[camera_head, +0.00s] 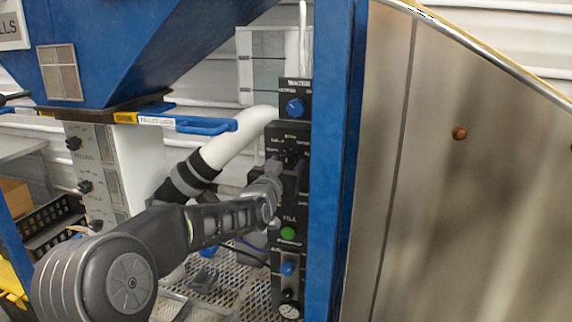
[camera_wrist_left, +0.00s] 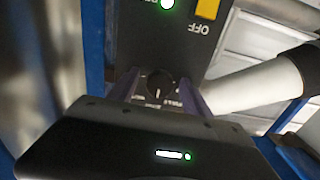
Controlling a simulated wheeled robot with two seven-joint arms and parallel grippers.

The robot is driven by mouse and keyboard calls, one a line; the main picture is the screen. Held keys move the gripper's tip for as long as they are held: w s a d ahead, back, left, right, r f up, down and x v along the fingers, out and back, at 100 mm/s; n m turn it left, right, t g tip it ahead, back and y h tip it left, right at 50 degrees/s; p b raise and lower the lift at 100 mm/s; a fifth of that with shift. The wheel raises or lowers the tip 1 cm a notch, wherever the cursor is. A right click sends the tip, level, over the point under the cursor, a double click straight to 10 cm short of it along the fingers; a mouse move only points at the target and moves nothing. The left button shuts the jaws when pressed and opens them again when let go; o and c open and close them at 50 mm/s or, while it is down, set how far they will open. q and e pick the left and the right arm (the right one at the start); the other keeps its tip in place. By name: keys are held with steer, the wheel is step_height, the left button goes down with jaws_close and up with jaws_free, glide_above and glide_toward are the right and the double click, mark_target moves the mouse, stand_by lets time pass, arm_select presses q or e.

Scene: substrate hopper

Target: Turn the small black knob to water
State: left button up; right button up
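In the left wrist view, a small black knob (camera_wrist_left: 160,85) sits on a black panel (camera_wrist_left: 145,35), with small white lettering around it that is too blurred to read. My left gripper (camera_wrist_left: 159,76) is in front of the panel, one purple-grey finger on each side of the knob. The fingers are apart, with narrow gaps visible beside the knob. In the head view, my left gripper (camera_head: 276,168) reaches the black control column (camera_head: 290,135) and hides part of its face. My right gripper is not in view.
A blue knob (camera_head: 295,106) is under a WATER label above. A green button (camera_head: 288,233) and another blue knob (camera_head: 288,268) are below. A blue post (camera_head: 334,150) stands close at the right. A white pipe (camera_head: 235,137) runs behind my arm.

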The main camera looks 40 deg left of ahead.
arm_select(q)
jaws_close()
stand_by(0.4)
steer(key=shift+f+m+b, duration=0.1)
steer(key=shift+m+b, duration=0.5)
steer(key=shift+b, duration=0.15)
steer(key=shift+m+b, duration=0.7)
steer(key=shift+m, duration=0.3)
steer(key=shift+m+b, duration=0.4)
steer(key=shift+m, duration=1.9)
